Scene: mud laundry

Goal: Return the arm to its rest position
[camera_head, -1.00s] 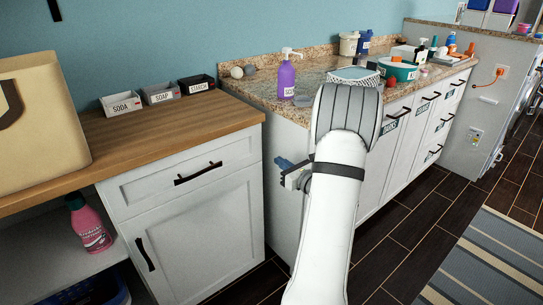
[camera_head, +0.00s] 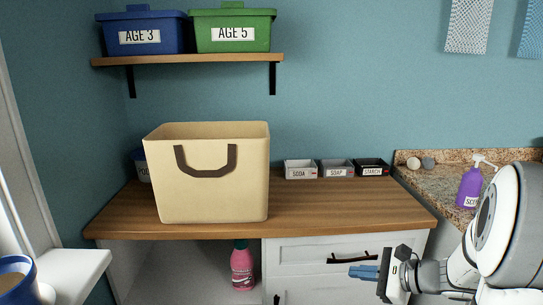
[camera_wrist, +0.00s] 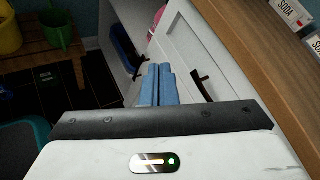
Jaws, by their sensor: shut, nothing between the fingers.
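My gripper (camera_head: 364,272) is at the lower right of the head view, in front of the white cabinet below the wooden counter. Its blue fingers point left and are together, with nothing between them. In the wrist view the closed fingers (camera_wrist: 157,84) show at the middle, beside the cabinet's dark handle. My white arm is folded at the right edge of the head view. I cannot tell the exact gap between the fingers and the cabinet front.
A cream bin (camera_head: 212,190) and small trays labelled soda (camera_head: 300,170), soap (camera_head: 337,169) and starch (camera_head: 371,168) stand on the wooden counter (camera_head: 320,208). A purple pump bottle (camera_head: 469,188) stands near my arm. A pink bottle (camera_head: 242,268) is below.

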